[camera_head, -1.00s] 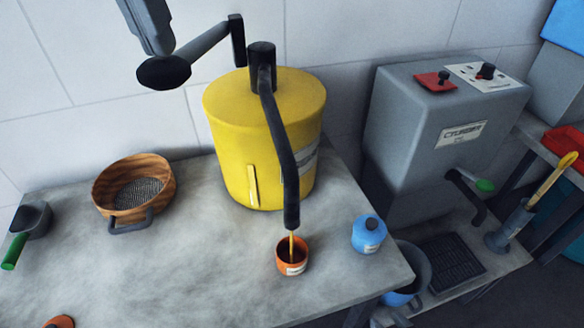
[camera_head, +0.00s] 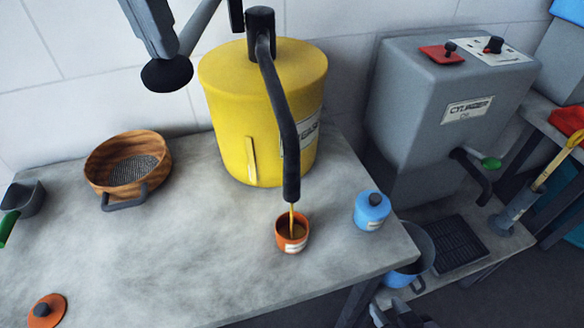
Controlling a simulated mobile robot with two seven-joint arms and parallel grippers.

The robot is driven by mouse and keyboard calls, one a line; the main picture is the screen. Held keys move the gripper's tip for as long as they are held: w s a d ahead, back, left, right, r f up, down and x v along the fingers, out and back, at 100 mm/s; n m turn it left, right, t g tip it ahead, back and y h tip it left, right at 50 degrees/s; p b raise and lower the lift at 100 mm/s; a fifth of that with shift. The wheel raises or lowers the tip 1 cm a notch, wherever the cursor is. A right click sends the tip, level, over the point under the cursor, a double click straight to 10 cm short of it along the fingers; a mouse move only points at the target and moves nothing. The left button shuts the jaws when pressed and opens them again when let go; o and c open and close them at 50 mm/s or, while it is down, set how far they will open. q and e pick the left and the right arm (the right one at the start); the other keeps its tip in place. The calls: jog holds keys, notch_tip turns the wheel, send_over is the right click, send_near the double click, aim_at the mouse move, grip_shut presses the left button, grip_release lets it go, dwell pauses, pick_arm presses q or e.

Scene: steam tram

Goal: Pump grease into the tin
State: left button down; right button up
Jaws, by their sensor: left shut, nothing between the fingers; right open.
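A yellow grease drum (camera_head: 232,100) stands at the back of the bench with a black pump spout (camera_head: 280,115). A thin yellow grease strand (camera_head: 291,220) runs from the spout's mouth into the small orange tin (camera_head: 292,246) right below, which stands upright. The grease level inside is hard to tell. The pump lever reaches left to a black knob (camera_head: 167,75). My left gripper (camera_head: 158,48) is shut and empty, its tip right above the knob and seemingly against it. My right gripper (camera_head: 398,314) is partly visible at the bottom edge, open and away from the tin.
An orange lid (camera_head: 46,311) lies at the bench's front left. A wooden sieve (camera_head: 126,163) and a green-handled scoop (camera_head: 20,201) are further back. A blue can (camera_head: 371,210) stands right of the tin. A grey machine (camera_head: 440,110) and a bucket (camera_head: 424,245) are beyond the bench's right edge.

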pick_arm(q)
jog(key=shift+s+b+x, duration=0.15)
jog(key=shift+b+x, duration=0.25)
jog(key=shift+x, duration=0.3)
jog(key=shift+s+b+x, duration=0.15)
jog(key=shift+b+x, duration=0.2)
jog(key=shift+x, duration=0.3)
jog(key=p+v, duration=0.2)
jog(key=p, duration=0.1)
jog(key=shift+w+r, duration=0.25)
jog(key=shift+r, duration=0.2)
jog(key=w+p+v, duration=0.2)
jog(key=p+v, duration=0.4)
jog(key=v, duration=0.3)
jog(key=shift+d+r, duration=0.15)
jog(key=shift+r, duration=0.25)
